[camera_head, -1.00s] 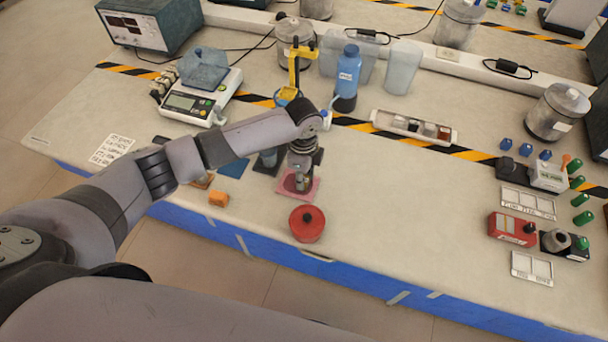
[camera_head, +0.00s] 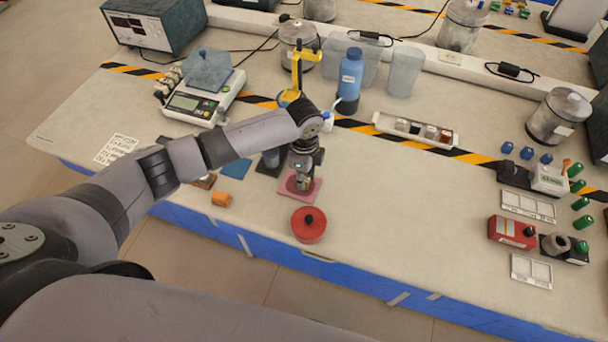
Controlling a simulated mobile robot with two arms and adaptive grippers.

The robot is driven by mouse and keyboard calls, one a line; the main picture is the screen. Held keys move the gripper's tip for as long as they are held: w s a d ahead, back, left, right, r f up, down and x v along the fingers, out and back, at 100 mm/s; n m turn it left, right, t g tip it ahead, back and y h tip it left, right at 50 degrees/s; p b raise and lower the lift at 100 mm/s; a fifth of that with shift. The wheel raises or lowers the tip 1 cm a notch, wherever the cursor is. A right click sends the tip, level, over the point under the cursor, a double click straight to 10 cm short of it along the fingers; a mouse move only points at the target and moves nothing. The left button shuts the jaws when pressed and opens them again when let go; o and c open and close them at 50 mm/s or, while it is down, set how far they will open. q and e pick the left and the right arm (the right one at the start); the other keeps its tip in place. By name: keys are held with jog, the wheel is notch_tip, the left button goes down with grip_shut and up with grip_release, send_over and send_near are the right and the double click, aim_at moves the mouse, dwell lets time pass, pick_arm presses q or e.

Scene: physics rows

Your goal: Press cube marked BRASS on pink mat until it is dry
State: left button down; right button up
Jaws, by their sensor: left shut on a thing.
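The pink mat (camera_head: 309,196) lies near the front edge of the bench. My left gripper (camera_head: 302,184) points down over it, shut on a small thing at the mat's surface. That thing is mostly hidden by the fingers, and no BRASS marking can be read. I cannot tell whether it touches the mat. A white tray (camera_head: 384,127) farther back on the right holds several small cubes, too small to read. My right gripper does not show.
A blue bottle (camera_head: 349,80) stands behind my arm. The bench right of the mat is clear.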

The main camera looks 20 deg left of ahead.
pick_arm(q)
jog(key=shift+f, duration=0.5)
dwell(1.2)
jog(key=shift+s+f+p, duration=0.2)
jog(key=shift+p, duration=0.15)
dwell(1.4)
jog(key=shift+r, duration=0.1)
jog(key=shift+w+d+r+p, duration=0.15)
jog(key=shift+d+r+p, duration=0.2)
jog(key=shift+r+p, duration=0.45)
notch_tip(320, 180, up, 5)
jog(key=p, duration=0.5)
jog(key=shift+f, duration=0.1)
